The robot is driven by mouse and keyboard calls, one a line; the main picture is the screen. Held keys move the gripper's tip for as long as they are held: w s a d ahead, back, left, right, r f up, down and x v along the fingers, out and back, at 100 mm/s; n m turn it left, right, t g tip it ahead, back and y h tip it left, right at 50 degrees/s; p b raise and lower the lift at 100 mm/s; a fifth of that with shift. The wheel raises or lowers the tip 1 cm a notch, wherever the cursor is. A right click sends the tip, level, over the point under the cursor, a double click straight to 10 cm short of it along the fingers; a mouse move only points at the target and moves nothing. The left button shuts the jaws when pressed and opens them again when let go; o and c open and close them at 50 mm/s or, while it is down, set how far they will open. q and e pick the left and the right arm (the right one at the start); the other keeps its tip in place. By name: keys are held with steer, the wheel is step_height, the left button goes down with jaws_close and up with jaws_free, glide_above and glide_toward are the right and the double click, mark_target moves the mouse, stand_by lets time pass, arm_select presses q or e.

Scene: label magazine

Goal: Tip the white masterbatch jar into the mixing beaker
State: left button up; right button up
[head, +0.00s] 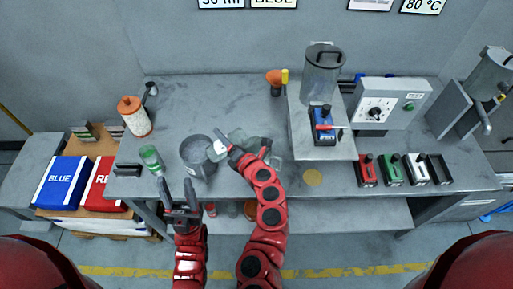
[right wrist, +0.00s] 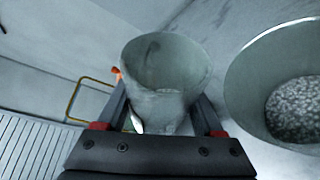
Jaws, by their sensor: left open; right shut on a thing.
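The held jar (right wrist: 165,85) is a pale, translucent cup between my right gripper's fingers (right wrist: 165,118). In the head view the jar (head: 216,150) is small and tilted beside the beaker's right rim. My right gripper (head: 226,147) is shut on it. The mixing beaker (head: 197,168) is a grey open pot near the table's front edge. In the right wrist view the beaker (right wrist: 250,100) stands right of the jar, with pale granules inside. The jar's contents are not clear. My left gripper (head: 180,202) is open and empty, in front of the table edge.
A green-filled jar (head: 151,159) and a black block (head: 128,170) stand left of the beaker. Translucent containers (head: 272,161) stand right of it, partly behind my right arm. An orange-topped container (head: 134,116) is further back. The table's back middle is clear.

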steer(key=shift+s, duration=0.15)
stand_by(0.3)
steer(key=shift+m+b, duration=0.3)
steer(key=shift+b, duration=0.05)
steer(key=shift+r, duration=0.15)
steer(key=shift+m, duration=0.3)
steer(key=shift+r, duration=0.15)
steer(key=shift+r+m+y+p, duration=0.2)
steer(key=shift+m+y+p, duration=0.2)
steer(key=shift+p, duration=0.15)
stand_by(0.5)
steer(key=shift+w+d+r+m+t+p, duration=0.25)
steer(key=shift+d+r+m+t+p, duration=0.2)
steer(key=shift+d+m, duration=0.25)
stand_by(1.0)
